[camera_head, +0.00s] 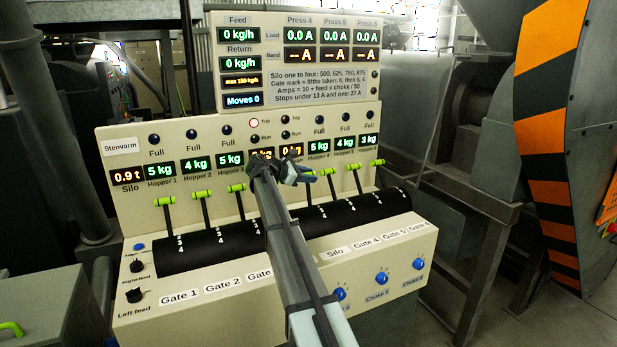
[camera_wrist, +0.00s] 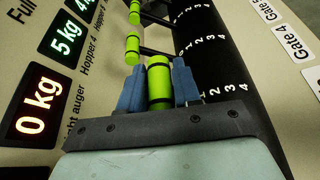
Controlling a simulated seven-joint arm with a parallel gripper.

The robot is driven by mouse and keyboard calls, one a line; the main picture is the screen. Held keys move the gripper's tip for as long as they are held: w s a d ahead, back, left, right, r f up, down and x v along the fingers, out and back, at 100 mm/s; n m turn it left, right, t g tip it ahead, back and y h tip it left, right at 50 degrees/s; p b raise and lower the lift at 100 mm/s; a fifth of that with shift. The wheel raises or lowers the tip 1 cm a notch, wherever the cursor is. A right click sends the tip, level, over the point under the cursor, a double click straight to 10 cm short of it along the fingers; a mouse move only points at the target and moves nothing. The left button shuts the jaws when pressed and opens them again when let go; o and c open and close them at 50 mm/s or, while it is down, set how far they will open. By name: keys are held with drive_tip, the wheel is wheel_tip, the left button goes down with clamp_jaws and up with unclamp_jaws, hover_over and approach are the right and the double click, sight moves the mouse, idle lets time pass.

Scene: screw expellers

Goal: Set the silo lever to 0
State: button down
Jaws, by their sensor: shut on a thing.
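My gripper (camera_head: 297,174) is at the middle of the lever row, by the Silo label (camera_head: 335,247). In the wrist view its blue fingertips (camera_wrist: 159,90) stand on both sides of a green lever handle (camera_wrist: 159,80), shut on it. This is the silo lever, beside the red 0 kg display (camera_wrist: 37,106). The drum scale beside it (camera_wrist: 228,90) shows 1 to 4; the fingers hide its lower end, and the lever's stem is hidden, so its exact mark cannot be told.
The handles of gate 4 (camera_head: 327,171), gate 5 (camera_head: 352,166) and gate 6 (camera_head: 377,162) stand close to the right. Gate 1 (camera_head: 165,201), gate 2 (camera_head: 202,194) and gate 3 (camera_head: 236,188) levers stand to the left. The upper display (camera_head: 250,98) reads Moves 0.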

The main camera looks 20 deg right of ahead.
drive_tip(key=shift+f, duration=0.15)
drive_tip(key=c, duration=0.9)
unclamp_jaws()
drive_tip(key=v, duration=1.4)
drive_tip(key=shift+w, duration=0.1)
drive_tip(key=shift+c, duration=0.4)
